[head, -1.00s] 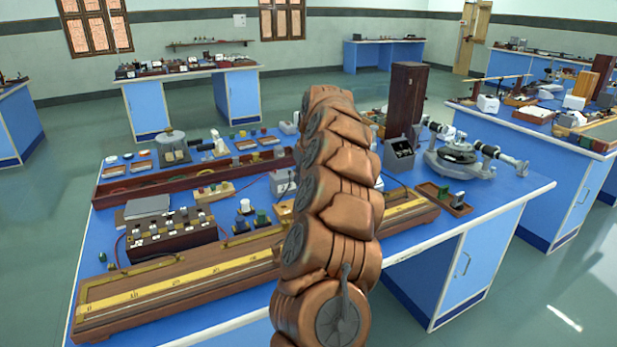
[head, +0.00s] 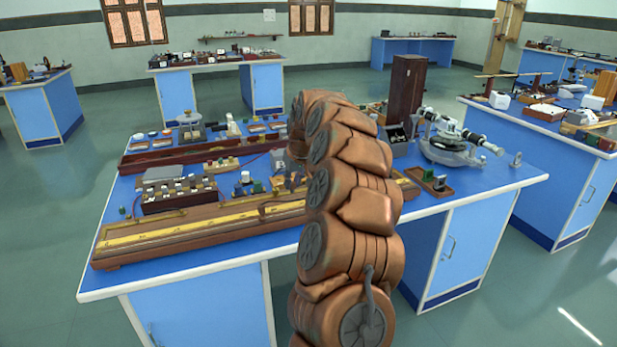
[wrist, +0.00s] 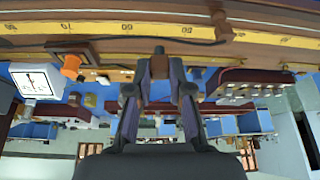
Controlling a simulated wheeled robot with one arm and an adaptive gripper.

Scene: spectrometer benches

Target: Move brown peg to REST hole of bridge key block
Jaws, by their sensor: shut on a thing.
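In the wrist view my gripper (wrist: 160,82) is shut on the brown peg (wrist: 159,66), a small brown piece held between the fingertips. The peg appears just in front of the long wooden bridge with its yellow scale (wrist: 187,29); I cannot tell whether it touches anything. In the head view my copper arm hides most of the gripper and the peg. I cannot make out for certain which piece is the bridge key block, and no REST label or hole is readable.
The long wooden scale (head: 190,229) lies along the bench's front edge. Behind it are a dark box with several knobs (head: 180,200) and small blue and green pieces. A spectrometer (head: 450,145) stands at right beside a tall dark box (head: 407,90). Floor is clear in front.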

